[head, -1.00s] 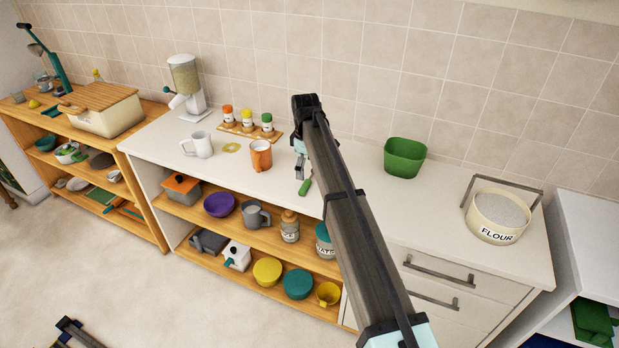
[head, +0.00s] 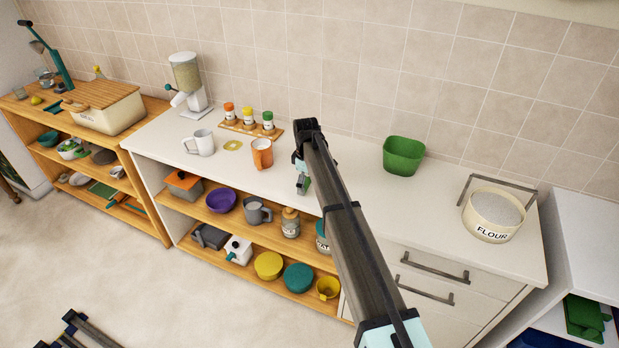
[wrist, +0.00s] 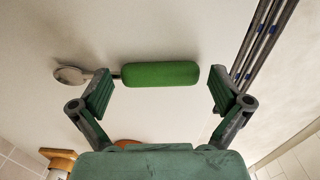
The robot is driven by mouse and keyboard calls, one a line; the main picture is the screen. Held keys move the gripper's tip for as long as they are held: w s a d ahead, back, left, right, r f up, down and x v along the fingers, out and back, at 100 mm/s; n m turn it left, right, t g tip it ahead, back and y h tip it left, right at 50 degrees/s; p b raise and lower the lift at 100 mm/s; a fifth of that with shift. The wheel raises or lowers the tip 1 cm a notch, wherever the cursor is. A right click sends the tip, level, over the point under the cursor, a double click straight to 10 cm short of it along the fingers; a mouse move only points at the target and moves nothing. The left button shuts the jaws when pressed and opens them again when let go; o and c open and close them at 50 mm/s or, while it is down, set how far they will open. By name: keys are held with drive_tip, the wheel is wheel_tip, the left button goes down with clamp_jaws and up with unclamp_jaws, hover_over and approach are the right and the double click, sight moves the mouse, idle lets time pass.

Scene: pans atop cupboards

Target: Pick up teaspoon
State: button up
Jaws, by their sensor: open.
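The teaspoon lies on the white countertop (head: 352,212), with its thick green handle (wrist: 160,74) and small metal bowl (wrist: 70,74) showing in the wrist view. In the head view only a bit of its green handle (head: 307,184) shows beside my gripper (head: 302,183); my arm hides the rest. In the wrist view my gripper (wrist: 160,92) is open. Its fingers stand near the two ends of the green handle, the left one close to the metal neck, and nothing is held.
A green bowl (head: 403,156) and a flour tub (head: 494,215) stand to the right. Shelves with pots and bowls are below the counter's front edge.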

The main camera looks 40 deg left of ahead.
drive_tip(key=c, duration=1)
drive_tip(key=shift+o, duration=0.2)
drive_tip(key=shift+r, duration=0.1)
